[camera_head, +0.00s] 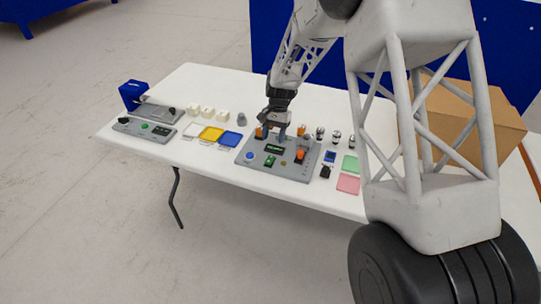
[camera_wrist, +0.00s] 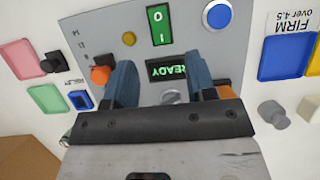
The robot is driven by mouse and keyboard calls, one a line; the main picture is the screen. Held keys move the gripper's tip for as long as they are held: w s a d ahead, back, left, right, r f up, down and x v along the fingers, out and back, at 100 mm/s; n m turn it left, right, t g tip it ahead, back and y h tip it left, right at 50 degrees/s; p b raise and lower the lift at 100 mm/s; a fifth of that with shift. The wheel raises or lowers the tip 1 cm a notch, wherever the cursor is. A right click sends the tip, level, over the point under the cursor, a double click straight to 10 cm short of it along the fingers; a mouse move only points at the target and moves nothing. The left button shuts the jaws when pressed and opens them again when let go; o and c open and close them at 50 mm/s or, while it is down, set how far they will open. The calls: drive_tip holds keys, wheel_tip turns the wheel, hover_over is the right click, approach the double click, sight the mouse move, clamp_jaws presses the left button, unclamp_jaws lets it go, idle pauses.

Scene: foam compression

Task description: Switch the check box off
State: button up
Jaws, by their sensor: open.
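A grey control panel (camera_head: 295,174), seemingly the check box, lies on the table and fills much of the wrist view (camera_wrist: 190,38). It carries a green rocker switch (camera_wrist: 158,25) marked O and I, also in the head view (camera_head: 270,160). I cannot tell which side is pressed. A lit display (camera_wrist: 166,69) reads READY, upside down in the wrist view. A blue button (camera_wrist: 217,14) and a small yellow button (camera_wrist: 129,38) flank the rocker. My gripper (camera_head: 278,131) is open and empty over the panel's far part; its blue-grey fingers (camera_wrist: 160,62) straddle the display in the wrist view.
An orange part (camera_wrist: 100,75) stands beside one finger, and a grey knob (camera_wrist: 172,97) shows between the fingers. Yellow and blue trays (camera_head: 230,139) lie left of the panel. Green and pink pads (camera_head: 349,185) lie right. A smaller control unit (camera_head: 143,129) sits at far left.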

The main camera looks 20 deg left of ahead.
sight(270, 159)
drive_tip(key=shift+f, duration=0.1)
drive_tip(key=shift+x, duration=3.8)
drive_tip(key=shift+s, duration=0.1)
